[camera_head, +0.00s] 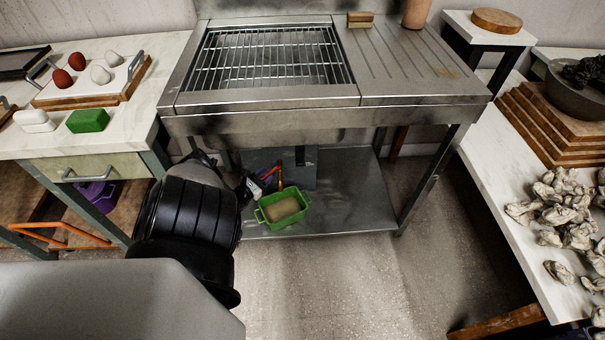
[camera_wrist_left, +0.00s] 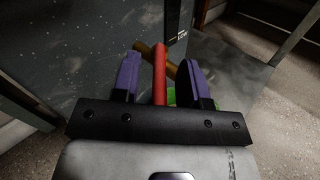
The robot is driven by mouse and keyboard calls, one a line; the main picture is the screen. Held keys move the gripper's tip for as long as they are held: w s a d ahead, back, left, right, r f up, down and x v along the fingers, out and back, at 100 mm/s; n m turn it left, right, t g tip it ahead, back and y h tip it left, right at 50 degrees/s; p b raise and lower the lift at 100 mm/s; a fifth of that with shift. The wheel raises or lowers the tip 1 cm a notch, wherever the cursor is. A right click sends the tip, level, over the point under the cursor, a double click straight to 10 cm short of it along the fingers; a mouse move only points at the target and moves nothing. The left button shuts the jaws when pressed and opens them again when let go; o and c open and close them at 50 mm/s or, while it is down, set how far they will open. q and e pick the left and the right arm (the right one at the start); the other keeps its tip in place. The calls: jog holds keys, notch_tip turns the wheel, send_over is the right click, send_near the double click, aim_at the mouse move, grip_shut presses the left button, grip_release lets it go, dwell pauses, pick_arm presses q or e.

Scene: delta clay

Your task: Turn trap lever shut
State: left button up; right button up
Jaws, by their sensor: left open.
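The red lever (camera_wrist_left: 160,72) stands between the two purple fingers of my left gripper (camera_wrist_left: 161,68) in the left wrist view. The fingers are open, one on each side of the lever, with a gap visible on both sides. A brownish-yellow bar or pipe (camera_wrist_left: 175,66) crosses behind the lever beside a dark grey box (camera_wrist_left: 90,45), likely the trap. In the head view my left gripper (camera_head: 257,184) is small and partly hidden by my black arm, beside the grey box (camera_head: 296,160) under the sink. My right gripper is in neither view.
A green tub (camera_head: 269,218) holding a tan block stands on the steel lower shelf (camera_head: 345,205), close to my gripper. The steel sink unit (camera_head: 270,97) overhangs the area. Its right leg (camera_head: 428,185) bounds the shelf. The floor in front is clear.

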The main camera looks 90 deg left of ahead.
pick_arm(q)
jog(key=w+d+r+p, duration=0.6)
jog(key=w+r+p, duration=0.3)
jog(key=r+p, duration=0.1)
jog(key=shift+w+d, duration=0.25)
jog(key=shift+d, duration=0.15)
jog(key=shift+c, duration=0.3)
